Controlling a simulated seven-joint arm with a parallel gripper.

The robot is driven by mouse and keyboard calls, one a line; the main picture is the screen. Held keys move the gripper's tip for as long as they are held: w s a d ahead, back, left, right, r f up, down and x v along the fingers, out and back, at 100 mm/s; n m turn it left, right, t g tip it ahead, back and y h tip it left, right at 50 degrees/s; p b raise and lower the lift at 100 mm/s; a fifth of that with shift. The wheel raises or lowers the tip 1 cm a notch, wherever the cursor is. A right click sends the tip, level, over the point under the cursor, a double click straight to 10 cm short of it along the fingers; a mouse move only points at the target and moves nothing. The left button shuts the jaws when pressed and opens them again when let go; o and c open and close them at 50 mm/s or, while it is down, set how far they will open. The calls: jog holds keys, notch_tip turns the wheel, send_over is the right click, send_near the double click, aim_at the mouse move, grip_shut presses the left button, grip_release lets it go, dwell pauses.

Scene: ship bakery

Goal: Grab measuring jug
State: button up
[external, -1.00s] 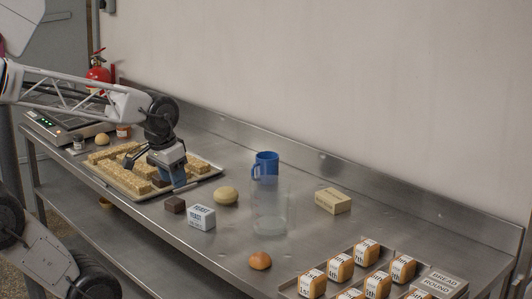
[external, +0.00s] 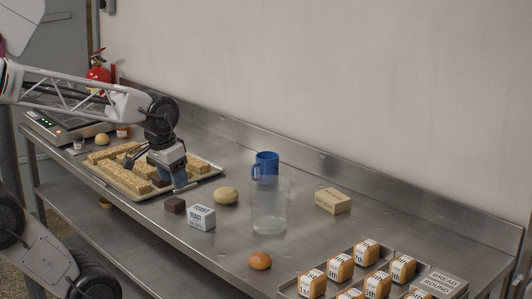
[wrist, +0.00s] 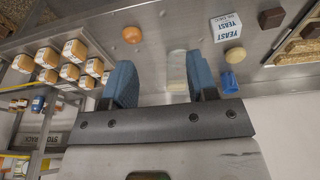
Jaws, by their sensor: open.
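The measuring jug (external: 270,210) is a clear, see-through vessel standing upright on the steel bench, in front of the blue mug (external: 265,164). In the wrist view the jug (wrist: 177,72) shows between and beyond my fingers, partly hidden by the right one. My gripper (external: 157,174) is over the tray of bars at the left of the bench, well apart from the jug.
A yeast box (external: 202,217), dark block (external: 175,205), pale dough ball (external: 226,195) and orange bun (external: 260,261) lie around the jug. A butter-coloured block (external: 333,201) is to its right. A tray of labelled loaves (external: 290,291) is at front right. The bar tray (external: 204,176) sits at left.

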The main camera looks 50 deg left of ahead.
jog(key=m+g, duration=0.3)
jog(key=m, duration=1.4)
send_over(294, 200)
jog(key=f, duration=0.9)
jog(key=shift+s+a, duration=0.15)
jog(key=shift+s, duration=0.15)
jog(key=shift+w+f+m, duration=0.3)
jog(key=shift+w+f, duration=0.05)
jog(key=shift+w, duration=0.05)
jog(key=shift+f, duration=1.3)
